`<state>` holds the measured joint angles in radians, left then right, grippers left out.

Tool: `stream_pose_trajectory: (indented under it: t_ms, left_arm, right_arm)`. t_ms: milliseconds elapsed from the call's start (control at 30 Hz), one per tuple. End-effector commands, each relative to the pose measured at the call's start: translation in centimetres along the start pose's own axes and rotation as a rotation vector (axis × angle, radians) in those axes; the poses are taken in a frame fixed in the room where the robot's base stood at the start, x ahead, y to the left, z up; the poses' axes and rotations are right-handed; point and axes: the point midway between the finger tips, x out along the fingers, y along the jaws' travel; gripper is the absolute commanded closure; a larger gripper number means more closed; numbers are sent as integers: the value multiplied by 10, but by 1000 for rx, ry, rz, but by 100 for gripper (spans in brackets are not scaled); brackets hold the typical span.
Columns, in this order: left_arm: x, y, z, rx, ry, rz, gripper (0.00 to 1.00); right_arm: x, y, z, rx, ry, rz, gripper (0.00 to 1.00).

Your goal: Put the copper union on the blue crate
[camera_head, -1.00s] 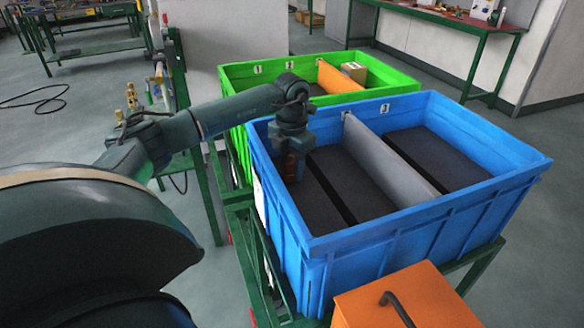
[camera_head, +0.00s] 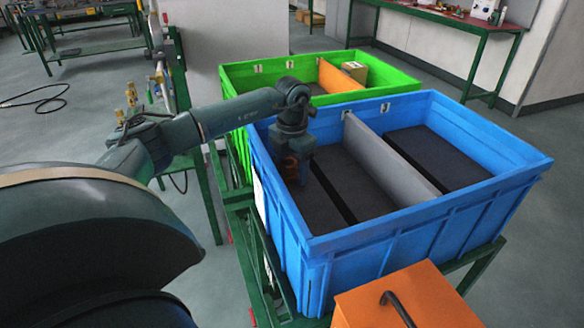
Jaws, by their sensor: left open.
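The blue crate (camera_head: 400,231) stands in the middle right, with a grey divider (camera_head: 388,154) splitting it into two compartments with dark floors. My left gripper (camera_head: 295,172) points down inside its left compartment, near the back left corner. It is open. A small reddish-brown patch shows at its fingers, too small and dark to tell whether it is the copper union or part of the gripper. I cannot make out the copper union for certain anywhere. My right gripper is not in view.
A green crate (camera_head: 400,77) with an orange divider (camera_head: 342,76) and a small cardboard box (camera_head: 354,71) stands behind the blue crate. An orange box (camera_head: 395,300) with a dark handle is at the front. The blue crate's right compartment looks empty.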

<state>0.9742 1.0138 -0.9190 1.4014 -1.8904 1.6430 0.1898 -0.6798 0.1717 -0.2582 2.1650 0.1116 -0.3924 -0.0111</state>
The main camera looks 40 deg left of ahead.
Motion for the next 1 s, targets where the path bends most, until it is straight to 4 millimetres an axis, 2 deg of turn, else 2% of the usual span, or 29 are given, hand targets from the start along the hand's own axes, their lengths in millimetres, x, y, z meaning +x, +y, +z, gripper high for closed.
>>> stream_pose_trajectory:
  t_ms: [167, 400, 600, 767, 1000]
  left_arm:
    - [-23, 0, 1, 0, -5, 0, 43]
    - [-76, 0, 1, 0, -7, 0, 43]
    - [-110, 0, 1, 0, -5, -1, 43]
    - [-122, 0, 1, 0, -3, -1, 43]
    - [-124, 0, 0, 0, -1, 0, 43]
  right_arm:
    - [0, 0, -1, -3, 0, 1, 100]
    - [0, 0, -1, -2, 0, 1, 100]
    - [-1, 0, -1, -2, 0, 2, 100]
    - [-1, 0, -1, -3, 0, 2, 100]
    - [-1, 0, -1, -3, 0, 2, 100]
